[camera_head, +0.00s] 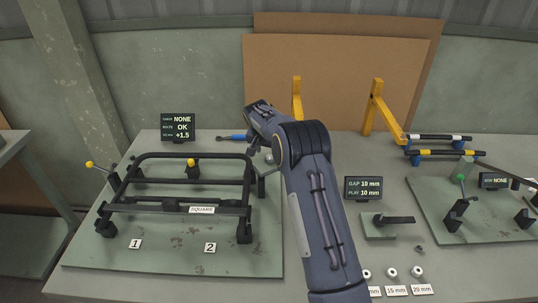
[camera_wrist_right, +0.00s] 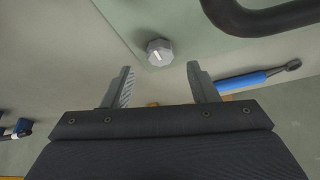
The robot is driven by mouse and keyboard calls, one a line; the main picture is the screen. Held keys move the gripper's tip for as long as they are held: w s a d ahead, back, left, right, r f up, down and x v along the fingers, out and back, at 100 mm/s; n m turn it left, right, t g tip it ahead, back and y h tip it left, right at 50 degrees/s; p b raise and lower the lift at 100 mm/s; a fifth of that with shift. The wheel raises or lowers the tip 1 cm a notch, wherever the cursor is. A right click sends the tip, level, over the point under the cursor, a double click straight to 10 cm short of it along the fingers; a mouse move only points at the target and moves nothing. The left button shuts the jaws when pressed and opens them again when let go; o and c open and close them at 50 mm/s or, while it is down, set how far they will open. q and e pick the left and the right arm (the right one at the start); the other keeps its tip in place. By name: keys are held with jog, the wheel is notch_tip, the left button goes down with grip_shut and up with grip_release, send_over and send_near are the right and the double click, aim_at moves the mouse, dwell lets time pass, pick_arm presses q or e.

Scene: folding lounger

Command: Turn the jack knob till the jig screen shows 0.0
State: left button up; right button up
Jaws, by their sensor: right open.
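The jig screen (camera_head: 178,128) stands at the back left of the table and reads NONE, OK and +1.5. The jack knob (camera_wrist_right: 160,52) is a grey faceted knob with a white mark on top. In the right wrist view it lies just beyond the fingertips, roughly centred between them. My right gripper (camera_wrist_right: 159,68) is open and empty; no contact with the knob shows. In the head view my right arm reaches across the middle, and its hand is by the right end of the black frame (camera_head: 180,157). My left gripper is not in view.
The black tube frame sits on a green jig plate (camera_head: 160,258). A blue-handled tool (camera_head: 233,138) lies behind it, close to my right finger in the wrist view (camera_wrist_right: 255,80). A gap gauge screen (camera_head: 363,188), small rollers and a second fixture stand to the right.

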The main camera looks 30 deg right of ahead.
aim_at(269, 158)
jog(key=p+x, duration=0.1)
jog(key=x, duration=0.4)
jog(key=c, duration=1)
